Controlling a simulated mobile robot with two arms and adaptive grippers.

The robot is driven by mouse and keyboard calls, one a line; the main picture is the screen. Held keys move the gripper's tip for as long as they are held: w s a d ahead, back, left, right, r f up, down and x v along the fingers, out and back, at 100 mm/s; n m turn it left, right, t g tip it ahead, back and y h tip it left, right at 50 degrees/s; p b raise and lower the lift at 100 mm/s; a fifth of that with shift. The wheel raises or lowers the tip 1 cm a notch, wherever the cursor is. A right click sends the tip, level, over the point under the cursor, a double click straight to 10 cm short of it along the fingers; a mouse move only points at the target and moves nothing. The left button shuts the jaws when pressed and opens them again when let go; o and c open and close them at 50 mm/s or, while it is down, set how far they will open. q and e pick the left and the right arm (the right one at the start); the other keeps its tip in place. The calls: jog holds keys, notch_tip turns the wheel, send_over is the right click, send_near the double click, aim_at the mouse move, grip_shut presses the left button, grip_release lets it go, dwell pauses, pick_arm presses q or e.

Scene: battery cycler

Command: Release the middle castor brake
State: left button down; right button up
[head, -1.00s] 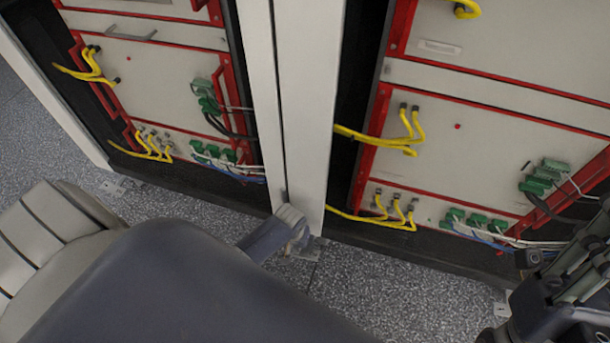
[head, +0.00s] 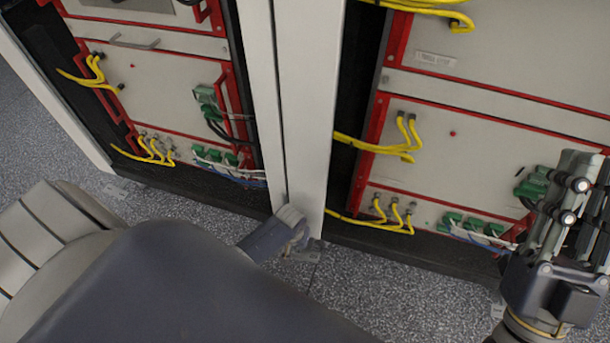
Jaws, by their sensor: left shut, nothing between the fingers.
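The foot of the pale post (head: 308,130) between the two cabinets stands low in the middle of the head view. A small metal fitting (head: 312,250) shows on the floor there. A blue-grey bar with a pale ridged end covers part of this spot, and I cannot tell whether it is the castor brake or part of me. I cannot make out the brake's position. My left gripper (head: 578,158) is at the right edge, shut and empty, fingers pointing up. It is well to the right of the post's foot, in front of the right cabinet. My right gripper is not in view.
The left cabinet (head: 165,85) and right cabinet (head: 475,120) have red-edged panels with yellow cables and green connectors. Yellow cables (head: 350,218) stick out near the post. Speckled floor (head: 400,290) is free in front. My own bulky body part fills the lower left.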

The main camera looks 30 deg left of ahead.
pick_arm(q)
jog(key=shift+r+p, duration=0.9)
jog(key=shift+p, duration=0.05)
jog(key=shift+r+p, duration=0.2)
jog(key=shift+p, duration=0.1)
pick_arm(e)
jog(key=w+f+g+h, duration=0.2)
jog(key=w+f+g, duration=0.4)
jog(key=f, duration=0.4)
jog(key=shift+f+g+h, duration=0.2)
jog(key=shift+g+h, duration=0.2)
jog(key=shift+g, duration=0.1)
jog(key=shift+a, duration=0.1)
